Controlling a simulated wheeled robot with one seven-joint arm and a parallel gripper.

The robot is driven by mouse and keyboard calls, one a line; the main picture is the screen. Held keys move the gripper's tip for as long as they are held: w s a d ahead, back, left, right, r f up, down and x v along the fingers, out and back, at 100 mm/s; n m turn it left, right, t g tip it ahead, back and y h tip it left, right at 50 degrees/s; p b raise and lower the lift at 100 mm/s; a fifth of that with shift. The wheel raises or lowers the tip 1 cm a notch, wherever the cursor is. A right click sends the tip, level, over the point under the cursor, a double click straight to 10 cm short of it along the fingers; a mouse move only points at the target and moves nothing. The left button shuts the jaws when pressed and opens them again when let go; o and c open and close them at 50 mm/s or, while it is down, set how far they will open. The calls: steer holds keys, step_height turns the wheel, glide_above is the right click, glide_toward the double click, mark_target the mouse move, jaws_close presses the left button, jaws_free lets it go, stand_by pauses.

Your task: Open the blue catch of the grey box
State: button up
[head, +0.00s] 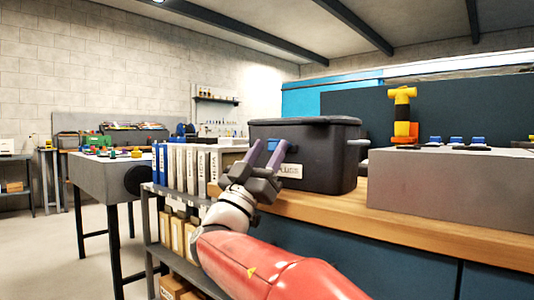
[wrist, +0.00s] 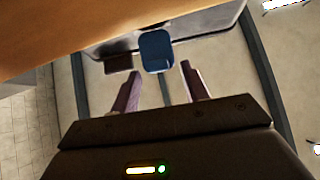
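The dark grey lidded box (head: 330,160) stands upright on the wooden bench top, with its lid down. Its blue catch (head: 292,146) is on the front face near the lid, partly hidden by my gripper in the head view. My gripper (head: 269,146) is in front of the box with its two purple fingers apart and nothing between them. In the wrist view the blue catch (wrist: 157,50) lies just beyond the fingertips, between their lines. I cannot tell whether a finger touches the box. A white label (head: 289,170) sits below the catch, partly covered.
The wooden bench top (head: 400,222) runs along the right. A grey block (head: 455,185) carries blue-topped parts and a yellow-orange object (head: 403,115), right of the box. Binders (head: 190,165) stand on a shelf to the left. A grey table (head: 110,172) stands farther left.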

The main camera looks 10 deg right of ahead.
steer(key=v, duration=0.7)
steer(key=shift+s+a+f, duration=0.2)
steer(key=shift+f, duration=0.1)
